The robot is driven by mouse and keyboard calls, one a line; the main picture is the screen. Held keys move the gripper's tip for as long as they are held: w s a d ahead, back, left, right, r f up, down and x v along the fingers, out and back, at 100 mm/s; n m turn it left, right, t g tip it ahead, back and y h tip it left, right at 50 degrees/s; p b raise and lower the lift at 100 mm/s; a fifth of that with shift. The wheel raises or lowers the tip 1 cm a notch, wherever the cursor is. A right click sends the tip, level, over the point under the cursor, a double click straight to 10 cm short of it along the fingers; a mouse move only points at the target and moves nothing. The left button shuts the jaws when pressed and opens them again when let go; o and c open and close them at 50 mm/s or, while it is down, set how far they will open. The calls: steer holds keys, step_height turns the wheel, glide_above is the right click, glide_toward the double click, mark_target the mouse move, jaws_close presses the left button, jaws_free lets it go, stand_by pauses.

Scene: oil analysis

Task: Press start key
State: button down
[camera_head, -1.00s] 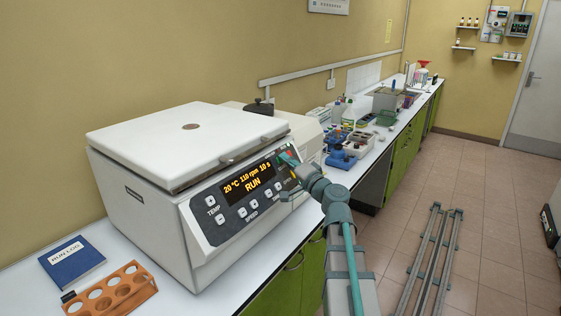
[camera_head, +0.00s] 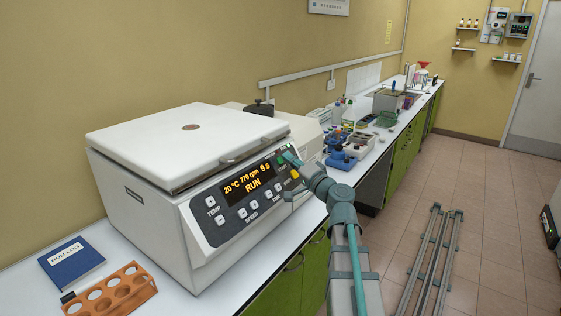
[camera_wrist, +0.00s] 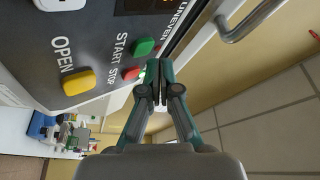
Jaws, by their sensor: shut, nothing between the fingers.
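The white centrifuge (camera_head: 140,195) stands on the bench with its lid closed. Its display (camera_head: 248,183) reads 20 °C, 770 rpm, 9 s and RUN. The green start key (camera_wrist: 143,46) is on the dark panel, above the red stop key (camera_wrist: 131,73) and near the yellow open key (camera_wrist: 79,82). My gripper (camera_head: 289,157) is at the right end of the panel, its fingers together and empty. In the wrist view its fingertips (camera_wrist: 153,70) are just beside the start and stop keys, partly covering the stop key. The start key looks uncovered there; I cannot tell the exact gap.
A blue log book (camera_head: 72,257) and an orange tube rack (camera_head: 122,292) lie left of the centrifuge. A lid handle (camera_wrist: 252,20) sticks out near my fingers. Blue holders (camera_head: 341,160) and other lab items stand farther along the bench.

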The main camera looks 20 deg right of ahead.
steer(key=shift+s, duration=0.1)
steer(key=s+d+r, duration=0.2)
steer(key=s, duration=0.1)
steer(key=shift+s+d+r+p, duration=0.1)
steer(key=shift+s+r+p, duration=0.1)
steer(key=shift+r+p, duration=0.15)
stand_by(0.8)
